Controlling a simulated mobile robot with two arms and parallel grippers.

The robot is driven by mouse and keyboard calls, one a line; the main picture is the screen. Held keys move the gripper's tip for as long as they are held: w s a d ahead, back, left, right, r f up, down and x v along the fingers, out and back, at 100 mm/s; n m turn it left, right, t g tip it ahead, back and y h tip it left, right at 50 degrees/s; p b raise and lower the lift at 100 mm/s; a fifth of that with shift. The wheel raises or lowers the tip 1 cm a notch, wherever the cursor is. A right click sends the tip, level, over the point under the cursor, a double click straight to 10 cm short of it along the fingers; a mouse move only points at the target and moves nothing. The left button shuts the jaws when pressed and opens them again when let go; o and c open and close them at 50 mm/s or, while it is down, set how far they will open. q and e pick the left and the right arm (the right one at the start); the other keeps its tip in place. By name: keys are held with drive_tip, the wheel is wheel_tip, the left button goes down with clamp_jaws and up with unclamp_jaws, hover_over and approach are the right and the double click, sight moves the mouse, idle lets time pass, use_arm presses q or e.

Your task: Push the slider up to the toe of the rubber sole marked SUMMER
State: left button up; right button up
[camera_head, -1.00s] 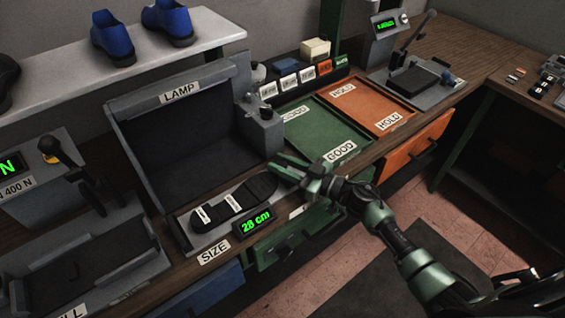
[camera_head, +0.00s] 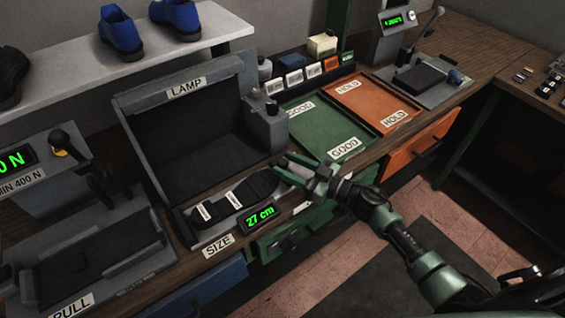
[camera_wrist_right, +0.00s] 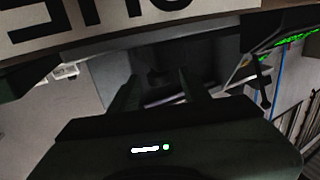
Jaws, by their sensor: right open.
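A black rubber sole (camera_head: 240,199) with two white labels lies in the grey size gauge (camera_head: 198,238) below the lamp box. The label lettering is too small to read in the head view. My right gripper (camera_head: 287,166) is open at the sole's right end. The slider is largely hidden by the gripper, and I cannot tell whether it touches the sole. In the right wrist view, the fingers (camera_wrist_right: 160,95) are apart, with dark surfaces beyond them and a large lettered label (camera_wrist_right: 90,18) cut off at the top. My left gripper is not in view.
The lamp box (camera_head: 195,140) stands behind the gauge. Green GOOD (camera_head: 325,125) and orange HOLD (camera_head: 375,104) trays lie to the right. A pull device (camera_head: 85,250) stands at left. Blue shoes (camera_head: 120,30) sit on the shelf above.

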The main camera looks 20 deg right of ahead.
drive_tip(key=v, duration=0.4)
drive_tip(key=shift+s+d+f+b, duration=0.15)
drive_tip(key=shift+s+d+b, duration=0.1)
drive_tip(key=shift+b, duration=0.15)
drive_tip(key=shift+s+d, duration=0.35)
drive_tip(key=shift+s, duration=0.05)
